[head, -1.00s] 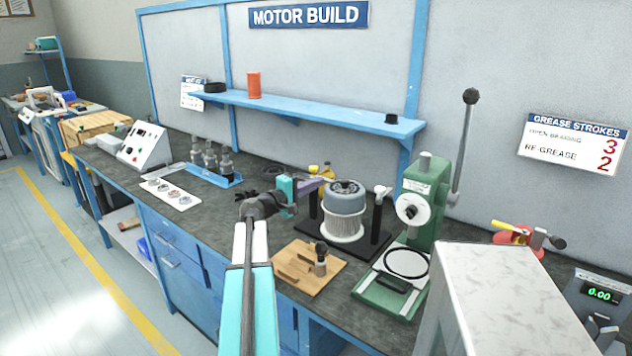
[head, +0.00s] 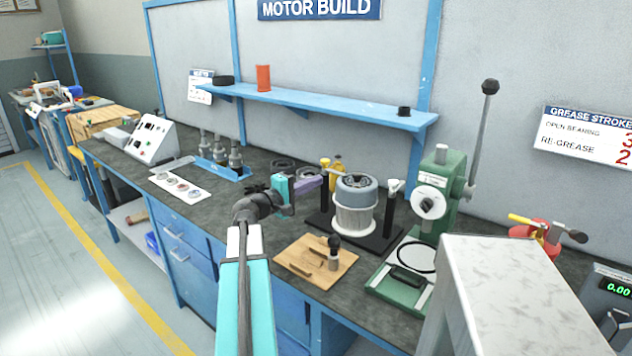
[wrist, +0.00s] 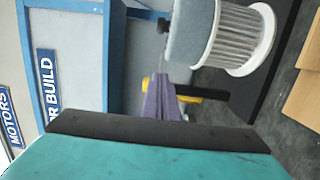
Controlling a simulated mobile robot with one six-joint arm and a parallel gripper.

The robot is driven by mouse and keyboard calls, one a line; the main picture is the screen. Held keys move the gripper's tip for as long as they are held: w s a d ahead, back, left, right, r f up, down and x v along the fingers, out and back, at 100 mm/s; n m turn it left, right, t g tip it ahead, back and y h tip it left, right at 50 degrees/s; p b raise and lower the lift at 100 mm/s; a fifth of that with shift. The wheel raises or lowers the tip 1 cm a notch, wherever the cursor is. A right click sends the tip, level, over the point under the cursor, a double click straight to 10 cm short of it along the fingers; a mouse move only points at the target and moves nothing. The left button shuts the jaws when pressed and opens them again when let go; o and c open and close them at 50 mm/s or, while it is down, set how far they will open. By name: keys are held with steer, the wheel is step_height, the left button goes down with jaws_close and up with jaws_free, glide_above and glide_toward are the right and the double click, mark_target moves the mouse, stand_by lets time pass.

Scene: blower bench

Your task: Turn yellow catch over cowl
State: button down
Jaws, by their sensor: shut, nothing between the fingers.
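The motor (head: 355,212) stands on a black stand, with a ribbed pale body and a grey-blue cowl (head: 357,186) on top. The yellow catch (head: 325,170) is at the top of the stand's left post, left of the cowl. In the wrist view the yellow catch (wrist: 188,92) is partly hidden behind my purple fingers, and the cowl (wrist: 192,35) is beside them. My gripper (head: 318,182) is shut and empty, its fingertips close to the catch; I cannot tell whether they touch. A white catch (head: 393,187) is on the right post (head: 388,218).
A green press (head: 432,205) with a tall lever stands right of the motor. A wooden board (head: 315,262) with a dark-knobbed tool lies in front. A blue shelf (head: 320,105) runs behind. Another yellow item (head: 338,163) is behind the catch.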

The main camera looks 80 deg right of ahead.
steer(key=shift+v, duration=0.85)
